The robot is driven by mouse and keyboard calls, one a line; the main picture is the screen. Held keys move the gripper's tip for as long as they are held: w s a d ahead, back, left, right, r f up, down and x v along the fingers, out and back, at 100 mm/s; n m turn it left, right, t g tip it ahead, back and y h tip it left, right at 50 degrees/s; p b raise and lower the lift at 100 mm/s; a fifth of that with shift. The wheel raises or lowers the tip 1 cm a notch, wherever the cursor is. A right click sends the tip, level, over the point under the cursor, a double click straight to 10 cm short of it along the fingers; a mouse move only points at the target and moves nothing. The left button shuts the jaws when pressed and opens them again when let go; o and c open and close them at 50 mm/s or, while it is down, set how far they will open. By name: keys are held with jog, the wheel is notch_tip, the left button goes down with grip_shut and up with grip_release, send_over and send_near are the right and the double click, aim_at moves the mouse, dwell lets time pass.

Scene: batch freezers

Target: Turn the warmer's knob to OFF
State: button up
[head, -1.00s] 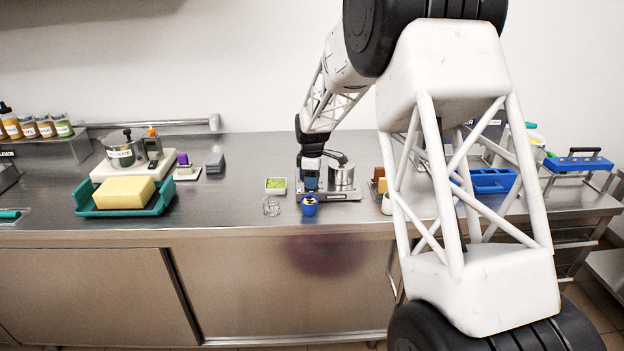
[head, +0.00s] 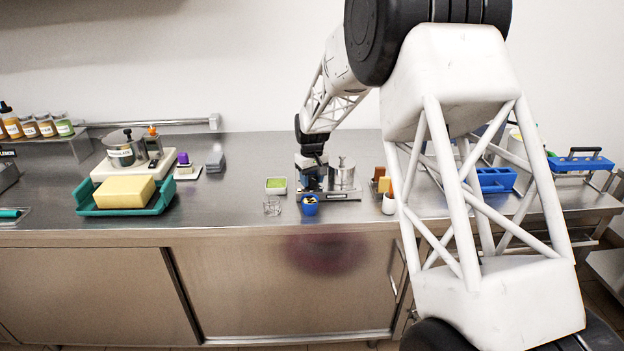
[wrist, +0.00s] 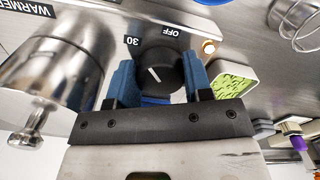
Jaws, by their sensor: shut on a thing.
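The warmer's black knob (wrist: 160,62) sits between the two blue fingers of my gripper (wrist: 158,72) in the wrist view. The fingers are closed on its sides. A white pointer line on the knob is tilted, its upper end leaning left toward the "30" label (wrist: 131,40). The "OFF" label (wrist: 173,32) is above the knob, to the right. A small amber lamp (wrist: 209,46) is right of it. The warmer (head: 341,195) carries a steel pot (head: 342,175) in the head view. There my gripper (head: 311,180) is left of the pot; the knob is hidden.
A green-filled white dish (head: 276,185), a clear glass (head: 272,206) and a blue cup (head: 310,205) stand close to the warmer. A white cup (head: 389,204) is to its right. A yellow block on a teal tray (head: 85,205) is far left. Counter between is clear.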

aim_at(311, 178)
jog(key=m, duration=0.3)
jog(key=shift+m, duration=0.3)
jog(key=m, duration=0.4)
jog(key=shift+a, duration=0.15)
jog(key=shift+m, duration=0.3)
jog(key=o, duration=0.9)
jog(key=shift+r, duration=3.9)
